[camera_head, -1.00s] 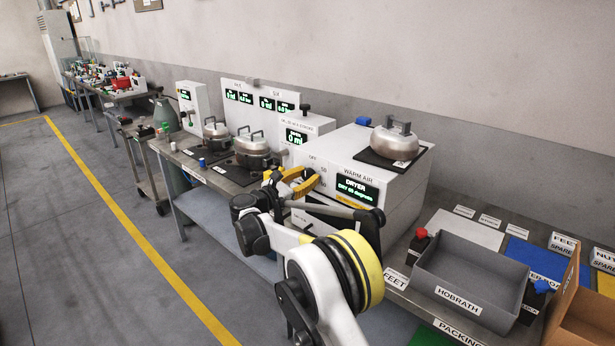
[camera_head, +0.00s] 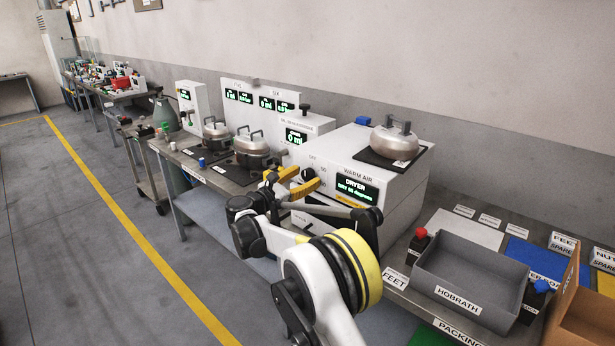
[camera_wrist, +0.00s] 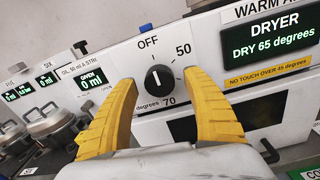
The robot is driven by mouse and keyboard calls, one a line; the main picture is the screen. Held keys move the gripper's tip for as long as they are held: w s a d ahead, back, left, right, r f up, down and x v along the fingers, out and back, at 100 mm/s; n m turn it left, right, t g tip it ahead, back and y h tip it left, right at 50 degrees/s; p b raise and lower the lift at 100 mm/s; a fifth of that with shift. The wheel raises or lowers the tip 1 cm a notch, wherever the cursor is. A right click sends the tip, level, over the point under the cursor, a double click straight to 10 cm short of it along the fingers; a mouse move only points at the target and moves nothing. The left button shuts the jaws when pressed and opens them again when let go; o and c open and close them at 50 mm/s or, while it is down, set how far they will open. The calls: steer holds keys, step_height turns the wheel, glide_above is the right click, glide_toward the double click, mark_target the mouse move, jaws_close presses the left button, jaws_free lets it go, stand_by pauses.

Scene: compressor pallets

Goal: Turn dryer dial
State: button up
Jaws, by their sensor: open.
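The dryer (camera_head: 345,168) is a white box on the bench with a display reading "DRYER, DRY 65 degrees", clear in the wrist view (camera_wrist: 272,37). Its black dial (camera_wrist: 159,78) sits on the front panel, with a white pointer line directed up toward "OFF"; "50" and "70" are marked to its right and below. My gripper (camera_head: 293,186) has yellow fingers and is in front of the panel. In the wrist view my gripper (camera_wrist: 160,105) is open, one finger on each side of the dial, with visible gaps. Whether the fingertips reach the panel cannot be told.
A metal vessel (camera_head: 395,140) sits on a dark mat atop the dryer. Metal pots (camera_head: 251,146) stand on the bench to the left. A grey HOBRATH bin (camera_head: 470,285) is at the right. Open floor (camera_head: 90,260) lies at the left.

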steer(key=v, duration=1)
steer(key=shift+s+a, duration=0.2)
steer(key=shift+s, duration=0.15)
steer(key=s+d+r+m+g+y, duration=0.1)
steer(key=d+r+m+g, duration=0.15)
steer(key=d, duration=0.45)
steer(key=s+d+r+m+g+y, duration=0.1)
steer(key=d+r+m, duration=0.2)
steer(key=d, duration=0.5)
steer(key=s+d+r+m+g+y, duration=0.25)
steer(key=s+d+m, duration=0.35)
steer(key=s+d, duration=0.35)
steer(key=s+d+f+m+g+y, duration=0.1)
steer(key=s+d+m, duration=0.3)
steer(key=s, duration=0.4)
steer(key=s+d+f+m+g+y, duration=0.1)
steer(key=s+d+m+y, duration=0.2)
steer(key=s, duration=0.5)
steer(key=s+f+m+y, duration=0.1)
steer(key=s+f+m, duration=0.2)
steer(key=s, duration=0.3)
steer(key=s+f+m+y, duration=0.1)
steer(key=s+f+m, duration=0.2)
steer(key=s+m, duration=0.2)
steer(key=shift+s+d+f+t, duration=0.3)
steer(key=shift+s+t, duration=0.1)
steer(key=shift+s, duration=0.85)
steer(key=shift+m, duration=0.25)
